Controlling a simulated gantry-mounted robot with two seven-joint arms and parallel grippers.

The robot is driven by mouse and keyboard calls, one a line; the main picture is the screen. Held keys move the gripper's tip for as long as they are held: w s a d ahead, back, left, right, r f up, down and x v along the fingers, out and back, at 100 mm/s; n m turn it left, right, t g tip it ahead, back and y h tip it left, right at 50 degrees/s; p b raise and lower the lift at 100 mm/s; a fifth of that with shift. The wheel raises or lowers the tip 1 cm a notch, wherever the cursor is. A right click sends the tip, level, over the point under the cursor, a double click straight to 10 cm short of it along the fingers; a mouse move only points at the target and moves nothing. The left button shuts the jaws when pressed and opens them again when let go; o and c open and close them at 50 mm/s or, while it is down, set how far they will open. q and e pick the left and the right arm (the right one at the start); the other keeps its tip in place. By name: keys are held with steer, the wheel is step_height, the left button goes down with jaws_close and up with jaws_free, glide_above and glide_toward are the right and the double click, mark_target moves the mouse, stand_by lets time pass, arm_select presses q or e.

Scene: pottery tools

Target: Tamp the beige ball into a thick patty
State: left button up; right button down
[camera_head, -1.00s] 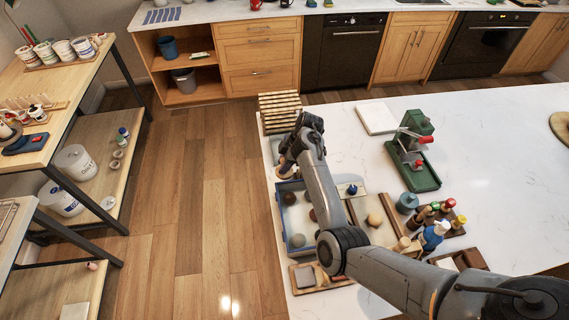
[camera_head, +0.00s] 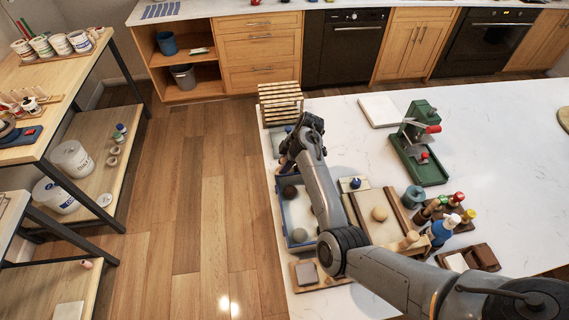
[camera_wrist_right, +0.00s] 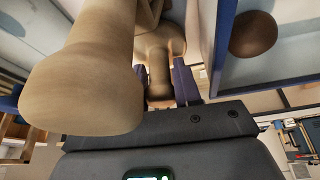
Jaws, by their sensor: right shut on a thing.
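The beige ball (camera_head: 379,214) rests on a tan board (camera_head: 372,195) on the white table and looks round. My right gripper (camera_head: 289,163) is at the table's left edge, over the far end of the blue tray, well left of the ball. In the right wrist view its purple fingers (camera_wrist_right: 170,82) are shut on a pale wooden tool (camera_wrist_right: 159,75) with a wider part beyond the handle. A larger beige flared piece (camera_wrist_right: 85,85) looms close at left; I cannot tell whether it belongs to that tool. My left gripper is not in view.
A slatted wooden rack (camera_head: 280,101) stands beyond. A green press (camera_head: 420,150), a grey-green pot (camera_head: 414,197) and bottles (camera_head: 440,231) stand right.

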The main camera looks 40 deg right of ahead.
steer(key=shift+f, duration=0.2)
stand_by(0.5)
steer(key=c, duration=0.7)
jaws_free()
